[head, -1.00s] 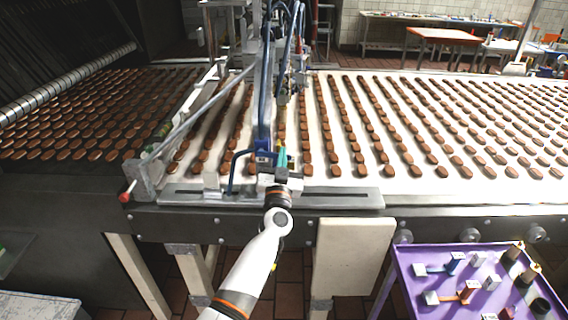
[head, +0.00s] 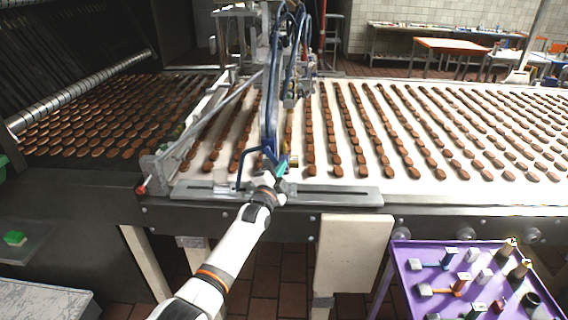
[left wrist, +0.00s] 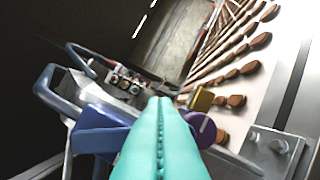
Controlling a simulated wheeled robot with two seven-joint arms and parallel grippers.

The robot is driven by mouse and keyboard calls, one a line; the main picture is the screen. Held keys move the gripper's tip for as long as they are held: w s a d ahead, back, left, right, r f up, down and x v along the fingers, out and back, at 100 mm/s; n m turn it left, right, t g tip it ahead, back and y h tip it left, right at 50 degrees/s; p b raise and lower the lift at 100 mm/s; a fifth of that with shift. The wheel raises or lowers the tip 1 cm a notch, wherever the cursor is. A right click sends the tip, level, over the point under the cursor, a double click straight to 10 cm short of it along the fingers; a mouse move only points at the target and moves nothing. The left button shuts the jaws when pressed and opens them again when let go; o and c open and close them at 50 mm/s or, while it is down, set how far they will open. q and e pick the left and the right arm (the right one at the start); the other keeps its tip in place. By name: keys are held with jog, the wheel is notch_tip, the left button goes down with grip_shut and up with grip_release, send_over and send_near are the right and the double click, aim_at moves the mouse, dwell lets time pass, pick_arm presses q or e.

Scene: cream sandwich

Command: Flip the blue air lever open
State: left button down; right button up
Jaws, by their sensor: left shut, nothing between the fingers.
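A blue lever part (head: 269,154) sits at the lower end of the blue upright on the machine's front rail in the head view. My left gripper (head: 282,168) has teal fingers and is just right of and below it, slanting up to the right. In the left wrist view the closed teal fingers (left wrist: 161,104) lie between a blue-violet piece (left wrist: 98,138) on the left and a round purple piece (left wrist: 203,130) on the right. The fingers overlap both in the picture; I cannot tell whether they touch. My right gripper is out of view.
Rows of brown biscuits lie on the white conveyor (head: 460,187). A bent blue tube (head: 240,165) stands left of my gripper. A brass fitting (left wrist: 201,99) is beyond the fingertips. A purple tray (head: 404,272) with small parts stands at the lower right.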

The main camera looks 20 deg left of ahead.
pick_arm(q)
jog(key=shift+s+a+f+m+g+h+p, duration=0.15)
jog(key=shift+a+f+m+g, duration=0.25)
jog(key=shift+m, duration=0.55)
jog(key=shift+s+a+f+m+g+h+p, duration=0.15)
jog(key=shift+a+m, duration=0.3)
jog(key=shift+m, duration=0.55)
jog(key=shift+s+a+f+m+g+p, duration=0.15)
jog(key=shift+a+m+g, duration=0.25)
jog(key=shift+m, duration=0.55)
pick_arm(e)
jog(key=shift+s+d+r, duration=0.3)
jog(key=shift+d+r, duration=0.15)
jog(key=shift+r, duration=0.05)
pick_arm(q)
jog(key=shift+w+a, duration=0.1)
